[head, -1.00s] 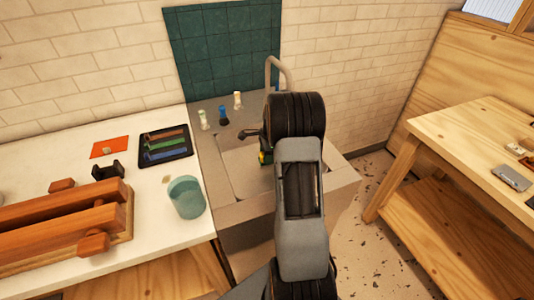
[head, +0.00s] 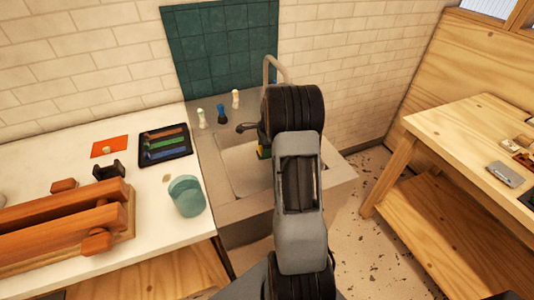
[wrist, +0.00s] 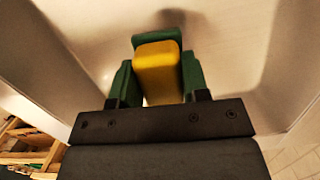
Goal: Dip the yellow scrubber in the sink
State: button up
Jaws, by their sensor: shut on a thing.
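The yellow scrubber (wrist: 157,72) has a yellow block body and a dark green end (wrist: 158,40). In the wrist view it sits between the two green fingers of my gripper (wrist: 157,80), which is shut on it. The pale basin of the sink (wrist: 225,35) lies behind it, with a dark shadow beyond the green end. In the head view the sink (head: 232,168) is at the centre, and a small yellow-green bit of the scrubber and fingers shows over the basin. My arm hides most of the gripper there. I cannot tell whether the scrubber touches the basin floor.
A curved faucet (head: 272,65) stands at the back of the sink. Small bottles (head: 222,114) stand on the back ledge. A wooden table (head: 470,125) stands at right.

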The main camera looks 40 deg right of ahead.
jog(key=shift+r+p, duration=2.5)
jog(key=shift+r, duration=1.1)
notch_tip(320, 180, up, 4)
jog(key=p, duration=0.3)
